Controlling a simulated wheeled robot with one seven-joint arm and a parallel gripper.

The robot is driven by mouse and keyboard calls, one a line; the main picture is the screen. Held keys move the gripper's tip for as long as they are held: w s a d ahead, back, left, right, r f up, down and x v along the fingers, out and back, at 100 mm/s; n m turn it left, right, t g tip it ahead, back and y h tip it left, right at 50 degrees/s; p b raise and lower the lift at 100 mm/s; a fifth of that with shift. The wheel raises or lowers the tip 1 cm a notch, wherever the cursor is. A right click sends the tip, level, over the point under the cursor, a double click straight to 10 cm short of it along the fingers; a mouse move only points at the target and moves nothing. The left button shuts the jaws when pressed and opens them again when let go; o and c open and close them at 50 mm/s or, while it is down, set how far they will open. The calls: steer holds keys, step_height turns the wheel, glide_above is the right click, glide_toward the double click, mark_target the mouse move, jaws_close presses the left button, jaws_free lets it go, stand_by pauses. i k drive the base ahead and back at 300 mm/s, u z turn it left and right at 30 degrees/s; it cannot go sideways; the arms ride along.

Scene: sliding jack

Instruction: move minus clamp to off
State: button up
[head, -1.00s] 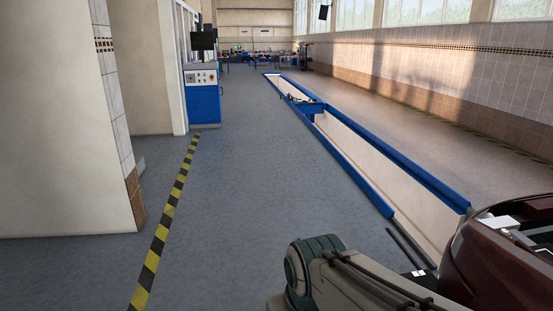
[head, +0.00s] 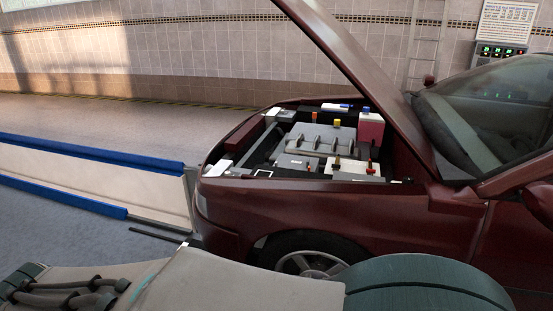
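A dark red car (head: 370,222) stands with its hood raised in the head view. A white box that looks like the battery (head: 353,174) sits at the near right of its open engine bay. Two small upright parts stand on this box: an orange-topped part (head: 337,162) at its left and a red part (head: 371,169) at its right. I cannot tell which is the minus clamp, or its setting, at this size. My gripper is out of view; only links of my arm show along the bottom.
The raised hood (head: 365,75) slants over the right of the bay. A grey engine cover (head: 318,141) and a pink-white container (head: 370,128) are beside the battery. Free floor (head: 110,105) stretches behind the pit.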

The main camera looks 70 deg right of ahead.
mark_target(337, 161)
steer(key=z, duration=2.95)
steer(key=i, duration=1.65)
